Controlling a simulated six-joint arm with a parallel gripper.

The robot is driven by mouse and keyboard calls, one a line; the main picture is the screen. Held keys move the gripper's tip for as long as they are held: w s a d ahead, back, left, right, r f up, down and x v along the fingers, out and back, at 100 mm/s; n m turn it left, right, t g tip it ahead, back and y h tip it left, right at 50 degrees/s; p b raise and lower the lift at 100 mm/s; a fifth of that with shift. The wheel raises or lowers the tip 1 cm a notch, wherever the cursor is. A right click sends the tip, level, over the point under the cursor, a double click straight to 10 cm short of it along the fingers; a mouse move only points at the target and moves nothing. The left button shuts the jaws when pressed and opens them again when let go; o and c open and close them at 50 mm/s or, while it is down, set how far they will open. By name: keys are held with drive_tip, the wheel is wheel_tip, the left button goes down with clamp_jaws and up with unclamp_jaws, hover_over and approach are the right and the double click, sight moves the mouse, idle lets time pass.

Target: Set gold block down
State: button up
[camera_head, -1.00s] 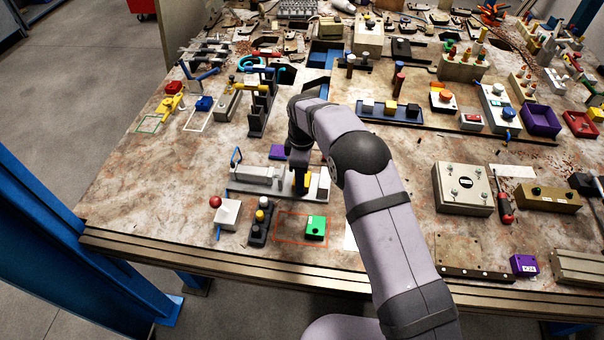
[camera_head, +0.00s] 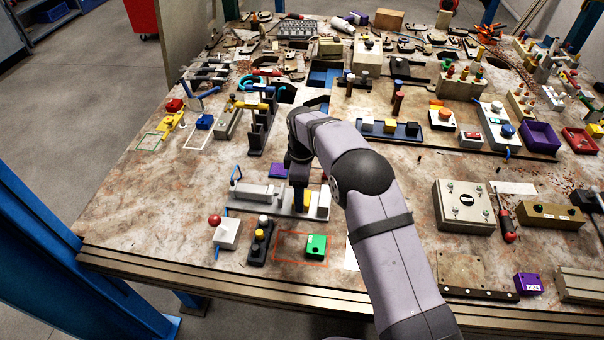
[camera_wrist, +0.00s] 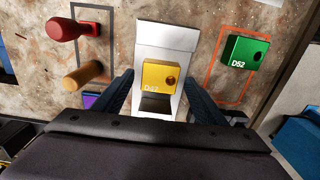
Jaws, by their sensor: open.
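The gold block (camera_wrist: 160,76), labelled D12, sits on a pale strip in the wrist view. In the head view a sliver of the gold block (camera_head: 307,200) shows beside my gripper (camera_head: 299,205), at the right part of a long grey fixture (camera_head: 250,205). In the wrist view my gripper (camera_wrist: 160,84) is open, with one dark finger on either side of the gold block and a gap at each side. The block's lower side and its contact with the surface are hard to make out.
A white block (camera_head: 321,202) stands right of the gold block. A green block (camera_head: 316,246) lies in a red outline nearer the front edge. A black base with buttons (camera_head: 261,242) and a red-knobbed block (camera_head: 226,236) stand to its left. A purple block (camera_head: 277,170) lies behind.

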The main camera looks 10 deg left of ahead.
wheel_tip(320, 180, up, 10)
drive_tip(key=b, duration=0.2)
drive_tip(key=shift+r+b, duration=0.2)
drive_tip(key=shift+b, duration=0.15)
drive_tip(key=s+d+m, duration=0.4)
drive_tip(key=d, duration=0.3)
drive_tip(key=s+d+m, duration=0.4)
drive_tip(key=d, duration=0.3)
drive_tip(key=s+d+f+m, duration=0.2)
drive_tip(key=s+d+m, duration=0.3)
drive_tip(key=s, duration=0.5)
drive_tip(key=s+d+f+m, duration=0.3)
drive_tip(key=s+d+m, duration=0.2)
drive_tip(key=s, duration=0.5)
drive_tip(key=shift+d, duration=0.2)
drive_tip(key=shift+f, duration=0.1)
